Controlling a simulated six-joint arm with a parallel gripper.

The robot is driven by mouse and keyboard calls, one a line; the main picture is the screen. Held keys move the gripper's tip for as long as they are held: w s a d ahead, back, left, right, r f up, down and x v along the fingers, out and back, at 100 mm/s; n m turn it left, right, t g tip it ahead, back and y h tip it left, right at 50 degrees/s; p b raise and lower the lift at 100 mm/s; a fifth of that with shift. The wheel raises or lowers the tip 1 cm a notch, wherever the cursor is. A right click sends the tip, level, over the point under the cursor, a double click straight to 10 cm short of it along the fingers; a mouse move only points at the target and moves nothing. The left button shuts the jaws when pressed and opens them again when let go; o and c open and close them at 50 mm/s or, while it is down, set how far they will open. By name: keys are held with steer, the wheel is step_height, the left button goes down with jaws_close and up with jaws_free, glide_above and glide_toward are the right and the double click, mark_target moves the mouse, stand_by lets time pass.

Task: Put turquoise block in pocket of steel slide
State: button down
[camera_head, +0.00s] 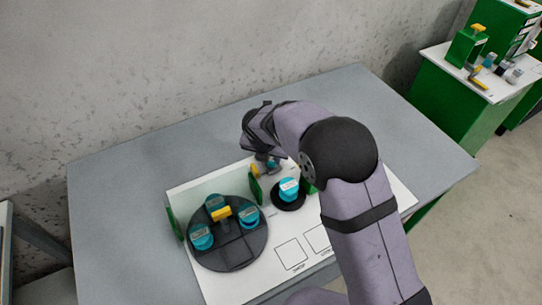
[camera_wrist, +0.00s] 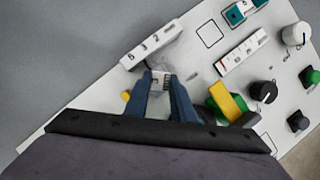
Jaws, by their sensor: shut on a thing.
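My gripper (camera_wrist: 160,84) is shut on a small piece with a white, dark-marked face between its two blue fingers. In the head view my gripper (camera_head: 263,161) is partly hidden by my arm, and a bit of turquoise (camera_head: 272,164) shows beside it. I take the held piece to be the turquoise block, though its sides are mostly hidden in the wrist view. A grey metal part (camera_wrist: 158,54), probably the steel slide, lies just beyond the fingertips, beside a white numbered strip (camera_wrist: 153,43). I cannot make out its pocket, nor whether the held piece touches it.
A black round plate (camera_head: 237,251) carries several turquoise pieces and a yellow part. A turquoise piece (camera_head: 289,188) sits on a smaller black disc. A yellow-and-green part (camera_wrist: 226,102) stands right of my fingers, with black and white knobs (camera_wrist: 263,93) beyond.

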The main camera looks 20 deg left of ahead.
steer(key=shift+f, duration=0.2)
steer(key=c, duration=1.4)
jaws_free()
steer(key=shift+c, duration=0.2)
steer(key=b+v, duration=0.1)
steer(key=v, duration=0.6)
steer(key=shift+r, duration=0.2)
